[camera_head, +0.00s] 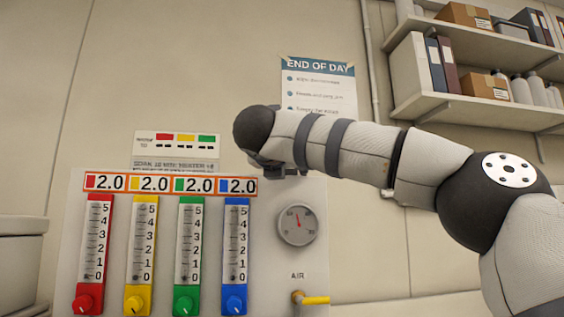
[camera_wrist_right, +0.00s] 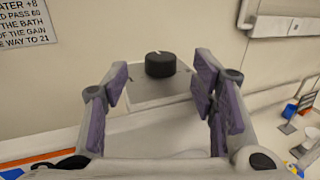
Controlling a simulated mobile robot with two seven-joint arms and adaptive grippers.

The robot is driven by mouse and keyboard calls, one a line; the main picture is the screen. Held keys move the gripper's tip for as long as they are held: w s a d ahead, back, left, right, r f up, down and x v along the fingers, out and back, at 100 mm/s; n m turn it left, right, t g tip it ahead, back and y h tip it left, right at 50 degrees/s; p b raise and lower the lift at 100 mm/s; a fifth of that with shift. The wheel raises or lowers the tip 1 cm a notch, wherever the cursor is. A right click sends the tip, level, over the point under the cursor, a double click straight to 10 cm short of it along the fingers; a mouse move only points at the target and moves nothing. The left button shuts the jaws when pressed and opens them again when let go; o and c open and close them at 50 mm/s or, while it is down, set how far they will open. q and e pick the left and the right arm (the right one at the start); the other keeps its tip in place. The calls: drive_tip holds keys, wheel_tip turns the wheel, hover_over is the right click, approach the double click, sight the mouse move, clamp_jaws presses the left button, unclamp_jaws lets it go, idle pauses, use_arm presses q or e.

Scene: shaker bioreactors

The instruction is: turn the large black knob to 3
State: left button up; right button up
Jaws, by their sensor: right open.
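The large black knob (camera_wrist_right: 160,64) shows in the right wrist view, on the upper part of a pale box (camera_wrist_right: 165,88) against the wall. Its number scale and pointer cannot be read. My right gripper (camera_wrist_right: 162,85) is open and empty, with a purple-padded finger on each side of the picture. The knob appears ahead of the gap between the fingers, apart from both. In the head view my right arm reaches in from the right and I cannot make out the knob. My left gripper is not in view.
In the head view a panel (camera_head: 313,262) carries red (camera_head: 90,250), yellow (camera_head: 141,250), green (camera_head: 189,250) and blue (camera_head: 235,250) flow meters, each labelled 2.0. A round gauge (camera_head: 297,225) and yellow-handled air valve (camera_head: 314,299) sit beside them. Shelves (camera_head: 490,112) hang at upper right.

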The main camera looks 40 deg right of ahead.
drive_tip(key=v, duration=0.7)
drive_tip(key=shift+s+a, duration=0.1)
drive_tip(key=shift+c, duration=0.3)
drive_tip(key=n+t+y, duration=0.5)
drive_tip(key=n+y, duration=0.2)
drive_tip(key=y, duration=0.2)
approach(293, 170)
drive_tip(key=x, duration=0.9)
drive_tip(key=shift+w, duration=0.4)
drive_tip(key=shift+s+r, duration=0.1)
drive_tip(key=shift+c, duration=0.8)
drive_tip(key=c, duration=1)
